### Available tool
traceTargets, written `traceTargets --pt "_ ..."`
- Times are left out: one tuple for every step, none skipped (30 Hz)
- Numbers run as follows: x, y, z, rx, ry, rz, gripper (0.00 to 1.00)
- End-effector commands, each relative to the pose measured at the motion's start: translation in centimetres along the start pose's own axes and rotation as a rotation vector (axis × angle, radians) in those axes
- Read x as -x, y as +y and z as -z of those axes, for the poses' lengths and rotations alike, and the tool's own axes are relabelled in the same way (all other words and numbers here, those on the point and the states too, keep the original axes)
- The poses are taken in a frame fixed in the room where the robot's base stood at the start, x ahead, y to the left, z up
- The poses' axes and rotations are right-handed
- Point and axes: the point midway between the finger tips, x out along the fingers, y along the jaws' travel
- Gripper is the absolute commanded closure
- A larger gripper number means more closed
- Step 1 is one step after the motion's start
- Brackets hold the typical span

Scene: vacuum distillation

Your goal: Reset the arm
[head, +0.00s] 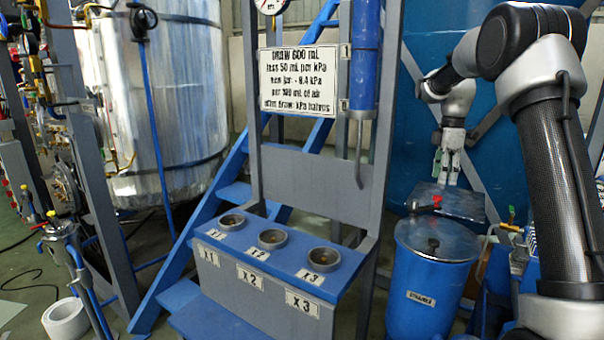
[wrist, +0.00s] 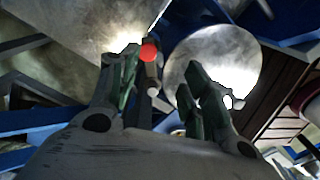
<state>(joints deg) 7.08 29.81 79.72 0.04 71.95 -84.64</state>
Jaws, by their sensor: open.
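My arm reaches in from the right of the head view, and my gripper (head: 447,175) hangs down at its far end, small in that picture. It is above the flat metal top (head: 445,200) that carries a red-handled valve (head: 424,204). In the wrist view my gripper (wrist: 160,85) shows its two dark green fingers apart. A red knob (wrist: 149,50) appears beyond the left finger, and I see nothing held between the fingers. A round grey metal lid (wrist: 213,55) lies behind the right finger.
A blue drum labelled STRAINER (head: 430,275) stands below my arm. A blue-topped bench with three cups (head: 272,239) stands in the middle, under a white sign (head: 297,81). A blue cylinder (head: 365,60) hangs on the frame. A blue ladder (head: 215,190) and a shiny tank (head: 165,90) are behind.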

Motion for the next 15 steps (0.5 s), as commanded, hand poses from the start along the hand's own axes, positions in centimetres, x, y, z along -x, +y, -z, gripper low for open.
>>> traceTargets --pt "-0.1 -1.8 -0.1 -0.141 -0.001 0.004 0.53" --pt "-0.1 -2.9 -0.1 -0.235 -0.001 0.004 0.53" --pt "0.0 -4.6 -0.1 -0.358 -0.002 0.004 0.53" --pt "0.2 -5.9 -0.1 -0.451 -0.001 0.000 0.53" --pt "0.4 -7.5 -0.1 -0.542 0.001 -0.003 0.53" --pt "0.9 -9.7 -0.1 -0.664 0.005 -0.011 0.53" --pt "1.2 -11.3 -0.1 -0.750 0.009 -0.018 0.53" --pt "1.5 -12.9 -0.2 -0.828 0.015 -0.026 0.53" --pt "1.9 -15.1 -0.2 -0.925 0.023 -0.036 0.53" --pt "2.0 -16.7 -0.2 -0.990 0.030 -0.042 0.53" --pt "2.3 -18.2 -0.2 -1.049 0.037 -0.050 0.53" --pt "2.5 -20.3 -0.3 -1.123 0.049 -0.060 0.53" --pt "2.6 -21.9 -0.3 -1.172 0.058 -0.067 0.53" --pt "2.6 -23.4 -0.4 -1.217 0.069 -0.075 0.53" --pt "2.7 -25.3 -0.5 -1.271 0.084 -0.085 0.53"
